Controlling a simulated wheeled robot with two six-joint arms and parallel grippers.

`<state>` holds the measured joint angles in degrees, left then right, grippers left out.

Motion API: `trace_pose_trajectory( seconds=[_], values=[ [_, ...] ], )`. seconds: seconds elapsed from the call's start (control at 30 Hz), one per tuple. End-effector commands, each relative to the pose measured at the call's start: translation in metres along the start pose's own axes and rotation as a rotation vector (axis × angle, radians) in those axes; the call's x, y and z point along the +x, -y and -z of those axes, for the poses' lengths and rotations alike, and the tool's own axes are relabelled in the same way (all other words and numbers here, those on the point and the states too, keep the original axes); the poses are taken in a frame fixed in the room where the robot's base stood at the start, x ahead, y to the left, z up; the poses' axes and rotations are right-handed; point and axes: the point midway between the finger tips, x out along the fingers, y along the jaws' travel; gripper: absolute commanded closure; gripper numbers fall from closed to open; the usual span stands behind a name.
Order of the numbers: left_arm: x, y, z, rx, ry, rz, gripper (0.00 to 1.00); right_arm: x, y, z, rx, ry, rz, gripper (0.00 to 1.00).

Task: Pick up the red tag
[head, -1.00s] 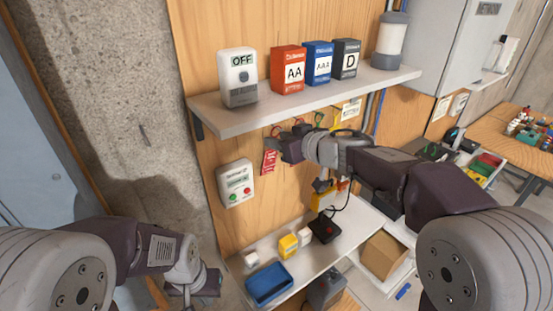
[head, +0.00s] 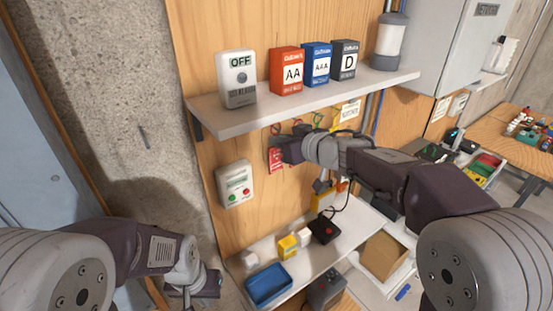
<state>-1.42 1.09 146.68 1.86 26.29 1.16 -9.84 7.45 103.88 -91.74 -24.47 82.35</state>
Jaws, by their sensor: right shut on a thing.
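The red tag (head: 275,161) hangs upright in front of the wooden panel, below the upper shelf. My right gripper (head: 284,151) reaches in from the right and is shut on the red tag at its right side. The gripper hides part of the tag. My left gripper (head: 205,286) is low at the lower left, away from the tag, and its fingers are not clear enough to read.
The upper shelf (head: 222,121) holds a grey OFF box (head: 238,90) and several battery boxes. A white button box (head: 234,184) is on the panel left of the tag. The lower shelf holds a blue tray (head: 269,294), a yellow block (head: 288,247) and a black joystick box (head: 323,230).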

Motion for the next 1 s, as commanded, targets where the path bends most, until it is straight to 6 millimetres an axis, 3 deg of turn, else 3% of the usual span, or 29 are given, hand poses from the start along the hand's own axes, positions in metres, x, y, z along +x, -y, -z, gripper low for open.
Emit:
trace_pose_trajectory(
  seconds=[0.87,1.0],
  values=[
    [-0.0002,0.0000,0.0000,0.000,0.000,0.000,1.00,-0.0001,0.0000,0.0002,0.000,0.000,0.000,1.00],
    [-0.0083,-0.0002,0.0009,0.000,0.000,0.000,1.00,-0.0024,0.0000,0.0067,0.001,0.000,0.000,1.00]
  ],
)
